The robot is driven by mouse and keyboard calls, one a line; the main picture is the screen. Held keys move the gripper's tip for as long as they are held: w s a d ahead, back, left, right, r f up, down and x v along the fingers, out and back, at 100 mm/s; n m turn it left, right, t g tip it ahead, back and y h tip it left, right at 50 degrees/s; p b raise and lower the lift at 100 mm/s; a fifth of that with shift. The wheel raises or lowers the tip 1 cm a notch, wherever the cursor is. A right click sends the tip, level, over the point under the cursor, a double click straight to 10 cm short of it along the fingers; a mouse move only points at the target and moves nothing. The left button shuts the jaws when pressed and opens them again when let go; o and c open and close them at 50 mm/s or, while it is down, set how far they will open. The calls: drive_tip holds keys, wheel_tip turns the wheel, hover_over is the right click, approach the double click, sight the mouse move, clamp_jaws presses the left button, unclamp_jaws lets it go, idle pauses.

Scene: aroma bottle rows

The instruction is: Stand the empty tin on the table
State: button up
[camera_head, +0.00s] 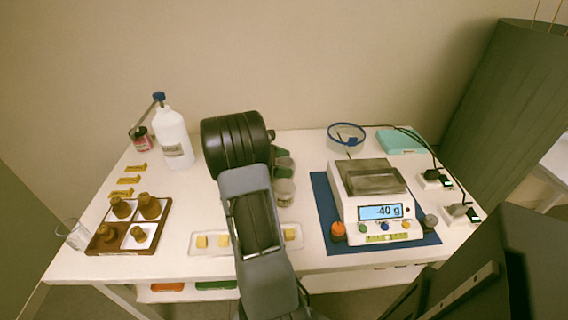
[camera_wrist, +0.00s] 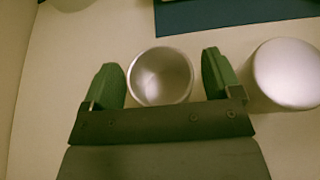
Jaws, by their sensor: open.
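The empty tin (camera_wrist: 160,76) is a round silver tin. In the wrist view its open mouth faces the camera, and its inside looks bare. It lies between the two green fingers of my gripper (camera_wrist: 165,80), with a gap on both sides. My gripper is open. It appears upright over the table, but I cannot tell whether its base touches. In the head view my gripper (camera_head: 284,163) is low over the table left of the scale, and the tin between the fingers is mostly hidden there.
A second pale tin (camera_wrist: 288,74) stands close beside one finger; it also shows in the head view (camera_head: 285,193). The scale (camera_head: 376,205) reads -40 g on a blue mat (camera_head: 322,200). A white tray (camera_head: 292,238) with yellow blocks lies in front. A brown tray (camera_head: 160,228) is at left.

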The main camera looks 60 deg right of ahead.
drive_tip(key=shift+r, duration=0.1)
drive_tip(key=shift+r, duration=0.2)
drive_tip(key=p+v, duration=0.2)
drive_tip(key=v, duration=1)
drive_tip(key=s+a+m+t+y, duration=0.3)
drive_tip(key=a+t, duration=0.4)
drive_tip(key=a, duration=0.9)
drive_tip(key=s+a+m+t+y, duration=0.3)
drive_tip(key=a+t, duration=0.4)
drive_tip(key=a, duration=0.9)
drive_tip(key=shift+m+y, duration=0.7)
drive_tip(key=shift+y, duration=0.1)
